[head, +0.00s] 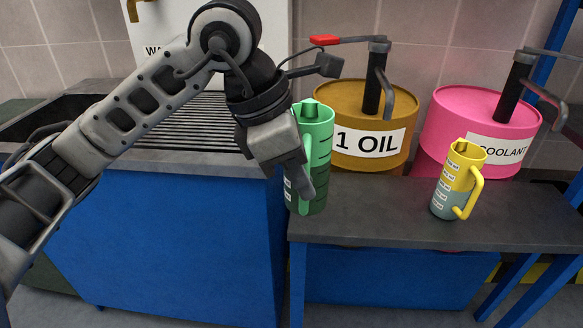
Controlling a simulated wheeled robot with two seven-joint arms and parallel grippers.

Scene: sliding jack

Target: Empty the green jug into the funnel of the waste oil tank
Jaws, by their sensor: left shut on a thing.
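The green jug (318,150) stands upright at the left end of the dark bench, with dark marks up its side and a darker lower part. My left gripper (300,195) is at the jug's left side, shut on its handle side; the fingers partly cover the jug. I cannot tell whether the jug's base touches the bench. The white tank, with a label partly hidden by my left arm and reading "WA", stands at the back left (150,22). No funnel can be made out. My right gripper is not in view.
A yellow jug (459,180) stands on the bench (390,215) to the right. Behind are an orange drum (345,105) labelled "1 OIL" and a pink drum (460,112) labelled "COOLANT", both with pumps. A blue cabinet (180,235) with a slatted grate is at left.

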